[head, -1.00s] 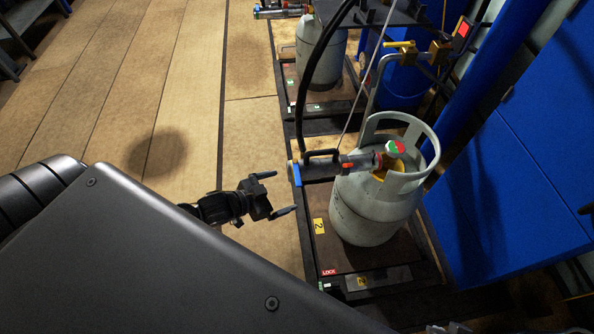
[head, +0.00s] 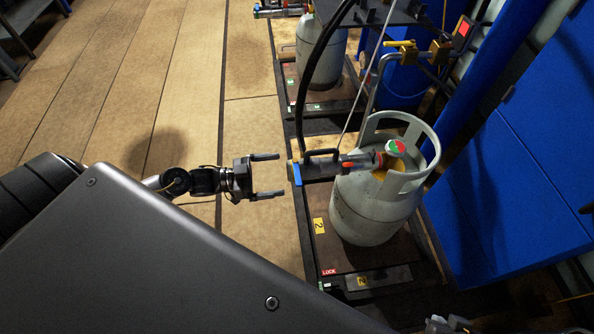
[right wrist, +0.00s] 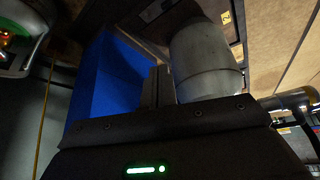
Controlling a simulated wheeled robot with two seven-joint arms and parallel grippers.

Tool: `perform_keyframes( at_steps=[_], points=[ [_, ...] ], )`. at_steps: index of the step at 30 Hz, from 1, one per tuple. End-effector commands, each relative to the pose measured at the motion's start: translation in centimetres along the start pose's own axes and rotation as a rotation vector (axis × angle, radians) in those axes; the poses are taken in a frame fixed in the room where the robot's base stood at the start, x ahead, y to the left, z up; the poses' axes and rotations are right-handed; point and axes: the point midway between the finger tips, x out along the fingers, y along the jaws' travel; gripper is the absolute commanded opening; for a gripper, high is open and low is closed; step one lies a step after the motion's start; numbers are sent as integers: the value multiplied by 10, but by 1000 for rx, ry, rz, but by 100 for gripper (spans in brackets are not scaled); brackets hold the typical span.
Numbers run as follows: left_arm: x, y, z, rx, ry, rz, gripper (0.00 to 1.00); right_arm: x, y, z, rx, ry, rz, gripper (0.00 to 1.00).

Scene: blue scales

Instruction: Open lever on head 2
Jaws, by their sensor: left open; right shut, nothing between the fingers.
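Head 2 (head: 322,168) is a grey filling head with a black lever handle (head: 322,153) on top and a blue part (head: 296,173) at its left end. It reaches the valve (head: 394,148) of a grey gas cylinder (head: 368,212) on the scale labelled 2 (head: 330,258). My left gripper (head: 279,175) is open and empty, just left of the head's blue end, fingers pointing right at it without visible contact. My right gripper (right wrist: 158,84) is shut and empty in the right wrist view, with the cylinder (right wrist: 205,62) beyond it.
A black hose (head: 306,85) rises from the head. A second cylinder (head: 320,55) stands on another scale behind. Blue panels (head: 510,190) close off the right side. The wooden floor (head: 150,90) at the left is clear.

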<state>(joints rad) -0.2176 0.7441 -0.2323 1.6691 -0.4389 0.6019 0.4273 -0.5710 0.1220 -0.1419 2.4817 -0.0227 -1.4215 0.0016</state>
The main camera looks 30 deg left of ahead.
Motion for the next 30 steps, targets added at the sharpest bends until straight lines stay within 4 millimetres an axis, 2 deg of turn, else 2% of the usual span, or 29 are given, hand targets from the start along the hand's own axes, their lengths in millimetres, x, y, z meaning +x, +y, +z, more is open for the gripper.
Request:
perform_keyframes(
  at_steps=[1,6,12,24,30],
  points=[
    [11,0,0,0,4,1,100,1,-1,-2,-3,13,-2,0],
    [42,0,0,1,4,0,100,3,-4,-11,-13,60,-8,0],
    [65,0,0,0,1,0,100,3,-6,-18,-19,99,-12,0],
    [72,0,0,0,0,0,100,3,-7,-22,-22,118,-13,0],
    [72,0,0,0,0,0,74,3,-7,-22,-23,115,-13,0]
  ],
)
